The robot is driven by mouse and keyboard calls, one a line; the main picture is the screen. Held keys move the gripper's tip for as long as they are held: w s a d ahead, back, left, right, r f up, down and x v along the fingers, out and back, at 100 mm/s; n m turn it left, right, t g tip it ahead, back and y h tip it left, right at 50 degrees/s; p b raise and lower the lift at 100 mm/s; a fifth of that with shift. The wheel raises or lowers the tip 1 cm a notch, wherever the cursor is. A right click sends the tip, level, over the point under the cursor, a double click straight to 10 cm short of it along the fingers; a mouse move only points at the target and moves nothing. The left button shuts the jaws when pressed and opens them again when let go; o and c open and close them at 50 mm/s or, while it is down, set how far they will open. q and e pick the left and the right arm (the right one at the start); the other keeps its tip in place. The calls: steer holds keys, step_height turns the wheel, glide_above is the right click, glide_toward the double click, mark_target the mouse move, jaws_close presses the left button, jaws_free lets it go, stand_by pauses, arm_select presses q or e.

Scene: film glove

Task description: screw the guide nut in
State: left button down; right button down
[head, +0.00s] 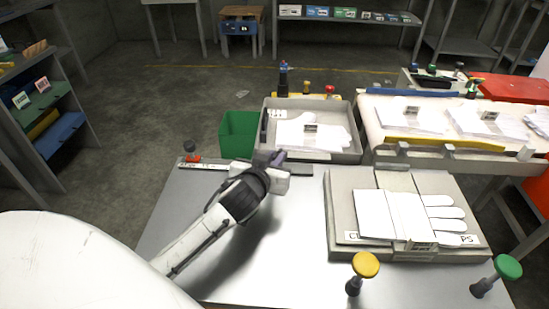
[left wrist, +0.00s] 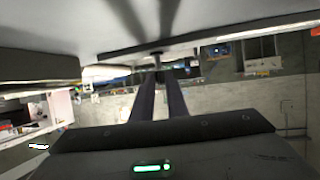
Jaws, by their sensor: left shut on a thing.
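My left gripper (head: 279,157) reaches in from the left to the back edge of the metal table, at the guide rail (head: 205,166). In the left wrist view my left gripper (left wrist: 159,72) has its two dark fingers close together at a small dark piece, apparently the guide nut (left wrist: 156,54). The nut sits at the edge of the guide rail (left wrist: 120,53), and the fingers are shut on it. The fingers hide part of it, and its thread cannot be made out. In the head view the gripper hides the nut. My right gripper is not in view.
A grey tray (head: 352,154) with white gloves stands just behind the gripper, and a green bin (head: 237,135) is beside it. A dark knob on a red base (head: 190,151) is at the rail's left end. A glove fixture (head: 335,215) fills the table's right side.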

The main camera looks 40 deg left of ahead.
arm_select(q)
steer(key=shift+r, duration=0.15)
stand_by(0.8)
steer(key=c, duration=1.7)
jaws_free()
steer(key=shift+w, duration=0.1)
steer(key=v, duration=1)
steer(key=shift+s, duration=0.2)
